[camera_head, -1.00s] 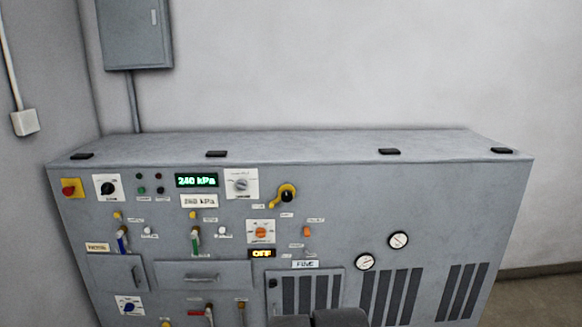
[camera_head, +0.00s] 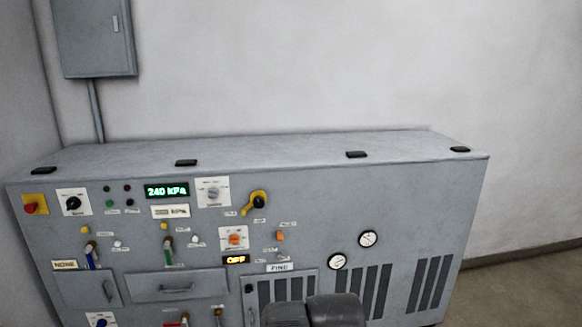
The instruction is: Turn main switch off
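A grey control cabinet (camera_head: 330,200) stands against the wall, its front full of controls. A red knob on a yellow plate (camera_head: 35,204) sits at its upper left corner. Beside it is a black rotary knob on a white plate (camera_head: 73,202). A grey rotary knob (camera_head: 213,192) is right of the green "240 kPa" display (camera_head: 167,190). A black knob with a yellow handle (camera_head: 257,202) is further right. An orange knob (camera_head: 234,238) sits above a display reading "OFF" (camera_head: 236,259). The small labels are unreadable, so I cannot tell which is the main switch. My gripper is not in view.
Dark rounded parts of my arm show at the bottom centre. Two round gauges (camera_head: 367,239) and vent slots are on the right front. A grey wall box (camera_head: 93,37) hangs at upper left. Floor (camera_head: 525,290) shows free at the right.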

